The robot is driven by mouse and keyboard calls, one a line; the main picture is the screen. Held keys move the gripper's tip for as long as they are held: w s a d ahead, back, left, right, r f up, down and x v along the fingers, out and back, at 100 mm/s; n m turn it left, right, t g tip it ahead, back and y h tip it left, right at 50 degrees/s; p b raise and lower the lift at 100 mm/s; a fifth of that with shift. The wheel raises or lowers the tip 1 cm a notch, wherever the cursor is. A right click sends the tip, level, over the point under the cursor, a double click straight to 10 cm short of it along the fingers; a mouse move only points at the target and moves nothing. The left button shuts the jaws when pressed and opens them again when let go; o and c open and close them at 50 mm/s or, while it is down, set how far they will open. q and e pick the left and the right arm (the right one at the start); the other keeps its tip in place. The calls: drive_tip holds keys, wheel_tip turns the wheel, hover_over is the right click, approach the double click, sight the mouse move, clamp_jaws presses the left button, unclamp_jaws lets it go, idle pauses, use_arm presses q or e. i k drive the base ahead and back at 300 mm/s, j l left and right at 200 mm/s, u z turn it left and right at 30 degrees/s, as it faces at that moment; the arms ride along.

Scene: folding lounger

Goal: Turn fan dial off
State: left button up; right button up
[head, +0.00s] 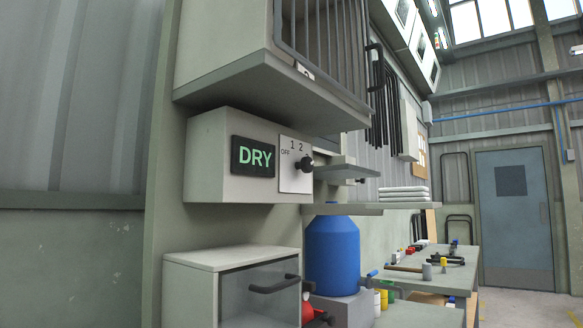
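The fan dial (304,164) is a black knob on a white plate (289,178) marked OFF, 1 and 2. The plate is on the front of a pale grey control box (210,155), to the right of a black panel with green DRY lettering (253,157). The knob's exact pointing direction is too small to tell. Neither of my grippers shows in the head view.
A barred cabinet (230,45) on a grey ledge overhangs the control box. A small shelf (345,168) juts out right of the dial. Below are a blue drum (333,248) and a low cabinet (235,256) with a black handle. Open floor lies right.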

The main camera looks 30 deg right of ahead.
sight(306, 164)
drive_tip(key=l+u, duration=0.1)
drive_tip(key=l, duration=1.15)
